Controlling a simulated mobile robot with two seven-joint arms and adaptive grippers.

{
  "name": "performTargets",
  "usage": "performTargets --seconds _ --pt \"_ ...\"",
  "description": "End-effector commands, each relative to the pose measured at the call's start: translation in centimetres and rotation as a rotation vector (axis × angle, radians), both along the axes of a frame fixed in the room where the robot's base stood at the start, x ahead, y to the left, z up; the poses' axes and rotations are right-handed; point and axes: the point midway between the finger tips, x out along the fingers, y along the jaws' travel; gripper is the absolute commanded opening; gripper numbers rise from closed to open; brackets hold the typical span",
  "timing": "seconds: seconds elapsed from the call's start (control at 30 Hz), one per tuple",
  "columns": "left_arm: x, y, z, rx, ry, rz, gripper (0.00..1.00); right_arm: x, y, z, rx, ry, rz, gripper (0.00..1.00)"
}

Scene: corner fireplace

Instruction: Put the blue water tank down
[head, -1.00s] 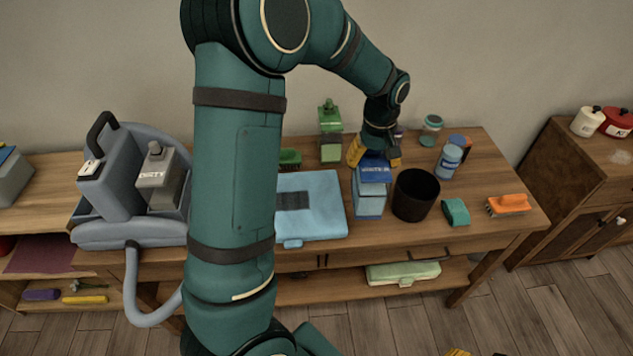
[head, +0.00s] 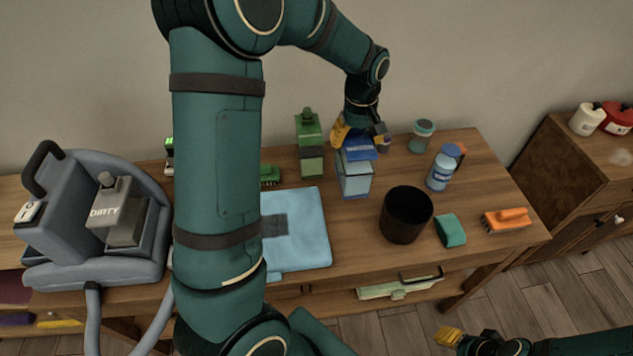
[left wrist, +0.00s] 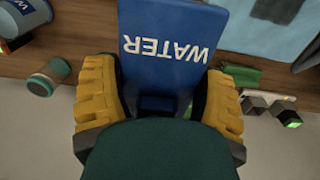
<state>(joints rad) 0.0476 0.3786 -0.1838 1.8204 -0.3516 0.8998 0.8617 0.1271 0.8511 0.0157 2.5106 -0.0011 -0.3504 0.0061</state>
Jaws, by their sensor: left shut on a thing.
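The blue water tank (head: 355,178) has a blue top and a paler, see-through lower part. It is upright over the back middle of the wooden table, behind and left of the black cup. My left gripper (head: 360,137) is shut on its blue top from above. In the left wrist view the tank's WATER face (left wrist: 168,50) sits between the yellow fingers (left wrist: 165,102). I cannot tell whether its base touches the table. My right gripper (head: 455,338) is low at the bottom right, away from the tank; its finger opening is unclear.
The wooden table (head: 350,240) holds a black cup (head: 406,215), green bottle (head: 310,145), white-blue bottle (head: 444,168), teal-lidded jar (head: 422,136), teal sponge (head: 451,231), orange brush (head: 507,219), blue cloth (head: 300,235) and grey machine with a DIRTY tank (head: 108,210). Bare wood lies right of the tank.

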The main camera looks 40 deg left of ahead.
Motion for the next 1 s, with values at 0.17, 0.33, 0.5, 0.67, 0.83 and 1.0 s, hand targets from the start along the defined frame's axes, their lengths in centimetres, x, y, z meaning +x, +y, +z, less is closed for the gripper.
performTargets --seconds 0.17,0.33,0.5,0.67,0.83,1.0 --pt "-0.1 0.0 -3.4 0.000 0.003 0.000 0.29 -0.2 0.0 -0.8 0.000 0.003 0.002 0.47" --pt "0.0 0.0 -5.1 0.001 0.001 -0.001 0.29 -0.1 0.0 -1.1 0.000 0.003 0.002 0.47" --pt "0.0 0.0 -6.1 0.001 0.001 0.000 0.29 -0.1 0.0 -1.3 0.000 0.002 0.003 0.47" --pt "0.0 0.0 -8.3 -0.001 0.002 0.001 0.29 0.0 0.0 -1.8 0.000 -0.001 0.002 0.47" --pt "0.0 0.0 -9.0 -0.001 -0.001 0.000 0.29 0.0 0.0 -1.9 0.000 -0.002 0.002 0.47" --pt "0.0 0.0 -9.0 -0.001 -0.001 0.000 0.29 0.0 0.0 -1.9 0.000 -0.002 0.002 0.47"
